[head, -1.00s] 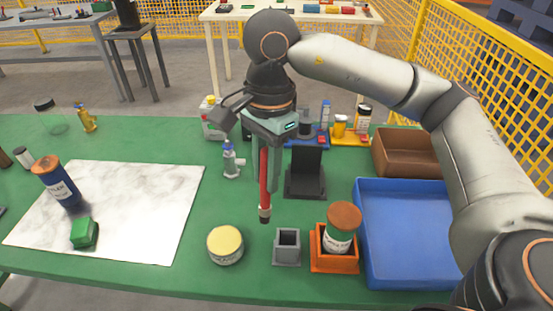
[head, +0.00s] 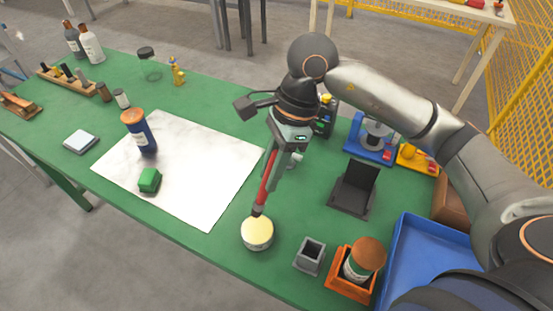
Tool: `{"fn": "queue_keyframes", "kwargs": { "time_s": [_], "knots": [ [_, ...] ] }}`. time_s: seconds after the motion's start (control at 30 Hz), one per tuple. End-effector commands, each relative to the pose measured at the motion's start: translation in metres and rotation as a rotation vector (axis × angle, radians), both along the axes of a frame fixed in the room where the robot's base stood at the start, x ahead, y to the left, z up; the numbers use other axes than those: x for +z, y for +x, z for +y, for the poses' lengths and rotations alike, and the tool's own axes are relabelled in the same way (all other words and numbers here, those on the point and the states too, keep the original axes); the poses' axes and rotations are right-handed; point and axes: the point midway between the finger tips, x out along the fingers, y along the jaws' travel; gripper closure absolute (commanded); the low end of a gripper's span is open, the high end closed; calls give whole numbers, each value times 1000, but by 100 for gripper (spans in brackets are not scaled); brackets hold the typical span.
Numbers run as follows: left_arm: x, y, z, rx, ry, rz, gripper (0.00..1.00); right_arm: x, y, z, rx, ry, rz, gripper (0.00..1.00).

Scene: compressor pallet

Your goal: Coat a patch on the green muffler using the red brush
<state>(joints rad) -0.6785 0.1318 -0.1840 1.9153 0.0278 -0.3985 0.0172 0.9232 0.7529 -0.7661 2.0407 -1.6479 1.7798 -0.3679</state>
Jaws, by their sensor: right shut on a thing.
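My right gripper (head: 273,168) is shut on the red brush (head: 264,191), which points down and leans slightly. The brush's dark tip is at the far edge of the round tin with a pale yellow top (head: 257,234); I cannot tell whether it touches. The green muffler (head: 149,180), a small green block, lies on the white marbled sheet (head: 205,165), to the left of the brush and apart from it. My left gripper is not in view.
A blue bottle with an orange cap (head: 140,133) stands on the sheet behind the muffler. A grey open holder (head: 309,257), an orange holder (head: 347,287) with a capped jar (head: 362,262), a black stand (head: 352,190) and a blue tray (head: 425,262) are to the right.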

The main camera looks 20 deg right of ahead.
Motion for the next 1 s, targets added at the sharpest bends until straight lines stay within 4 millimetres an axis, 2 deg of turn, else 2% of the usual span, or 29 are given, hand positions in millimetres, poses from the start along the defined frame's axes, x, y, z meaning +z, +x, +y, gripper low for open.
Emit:
{"fn": "queue_keyframes", "kwargs": {
  "time_s": [0.13, 0.37, 0.8, 1.0],
  "knots": [
    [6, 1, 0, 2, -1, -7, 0, 1, -1, 2, -18, 12, 2, 100],
    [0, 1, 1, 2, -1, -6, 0, -8, -1, 3, -22, 14, 1, 100],
    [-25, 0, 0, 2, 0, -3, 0, -51, -1, 3, -22, 14, 1, 100],
    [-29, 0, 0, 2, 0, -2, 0, -60, -1, 3, -22, 14, 1, 100]
  ]
}}
